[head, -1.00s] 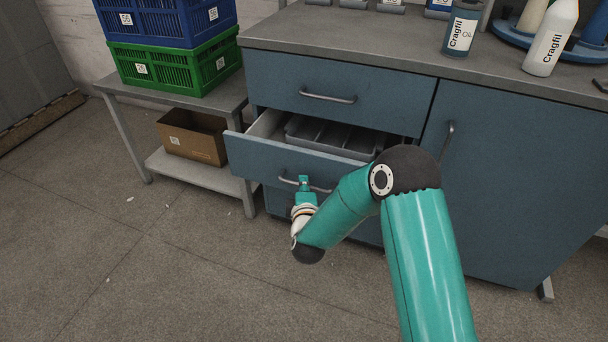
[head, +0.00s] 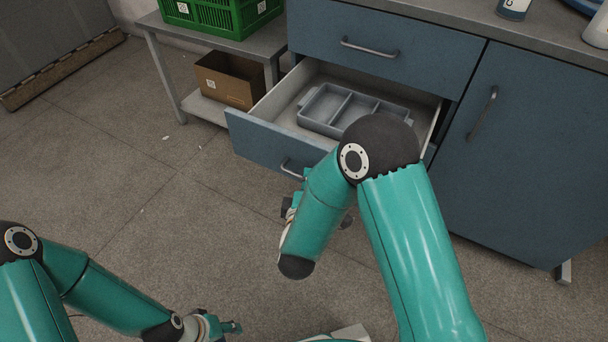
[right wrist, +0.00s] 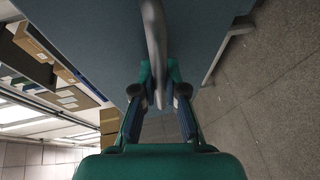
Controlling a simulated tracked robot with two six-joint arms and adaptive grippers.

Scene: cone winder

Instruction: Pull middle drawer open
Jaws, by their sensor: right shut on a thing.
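The middle drawer (head: 270,145) is pulled well out of the blue-grey cabinet, and its inside shows. Its bar handle (head: 288,168) is on the drawer front, partly hidden by my right arm. In the right wrist view the handle (right wrist: 155,40) runs down between the fingers of my right gripper (right wrist: 159,88), which is shut on it. In the head view my right forearm hides most of that gripper. My left gripper (head: 230,327) is low over the floor, away from the drawer; its finger gap is too small to make out.
A grey divided tray (head: 345,108) lies in the drawer. The top drawer (head: 390,45) and the cabinet door (head: 520,150) are shut. A side table at left holds a green crate (head: 222,15), with a cardboard box (head: 228,80) on its lower shelf. The floor in front is clear.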

